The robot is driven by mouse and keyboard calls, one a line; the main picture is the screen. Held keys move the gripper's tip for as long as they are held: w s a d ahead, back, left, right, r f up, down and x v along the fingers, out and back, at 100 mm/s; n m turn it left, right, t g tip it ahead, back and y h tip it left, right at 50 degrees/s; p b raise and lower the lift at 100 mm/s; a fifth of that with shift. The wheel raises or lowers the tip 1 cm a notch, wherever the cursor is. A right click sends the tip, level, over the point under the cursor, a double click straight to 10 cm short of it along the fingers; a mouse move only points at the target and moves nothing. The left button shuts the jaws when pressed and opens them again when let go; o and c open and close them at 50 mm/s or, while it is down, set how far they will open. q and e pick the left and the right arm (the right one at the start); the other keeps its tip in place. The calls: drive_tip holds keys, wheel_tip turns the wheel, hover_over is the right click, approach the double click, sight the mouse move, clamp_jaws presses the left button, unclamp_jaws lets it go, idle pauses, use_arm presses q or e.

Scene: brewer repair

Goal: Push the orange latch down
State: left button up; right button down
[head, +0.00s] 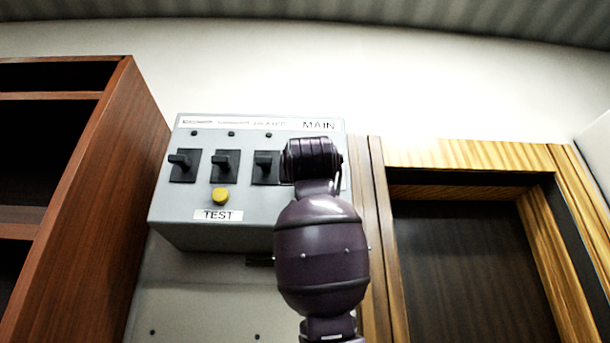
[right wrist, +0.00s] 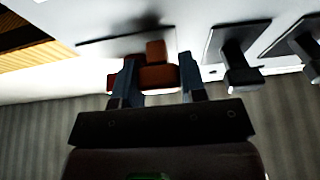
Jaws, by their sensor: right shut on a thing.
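The orange latch (right wrist: 155,50) shows in the right wrist view, on a plate on the panel face. My right gripper (right wrist: 158,78) has one finger on each side of the latch and is shut on it. In the head view my right arm stands in front of the panel box (head: 250,234) below the MAIN label (head: 318,126). It hides the latch and my right gripper there. My left gripper is in neither view.
Black switches (head: 225,165) sit in a row left of my arm, close to it. A yellow button (head: 221,196) is above the TEST label (head: 217,215). A brown shelf (head: 100,180) stands at left and a wooden frame (head: 470,154) at right.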

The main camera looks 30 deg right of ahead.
wheel_tip(320, 180, down, 5)
drive_tip(key=b, duration=0.3)
drive_tip(key=shift+r, duration=0.15)
drive_tip(key=c, duration=0.7)
unclamp_jaws()
drive_tip(key=b+v, duration=0.2)
drive_tip(key=v, duration=0.9)
drive_tip(key=shift+b, duration=0.4)
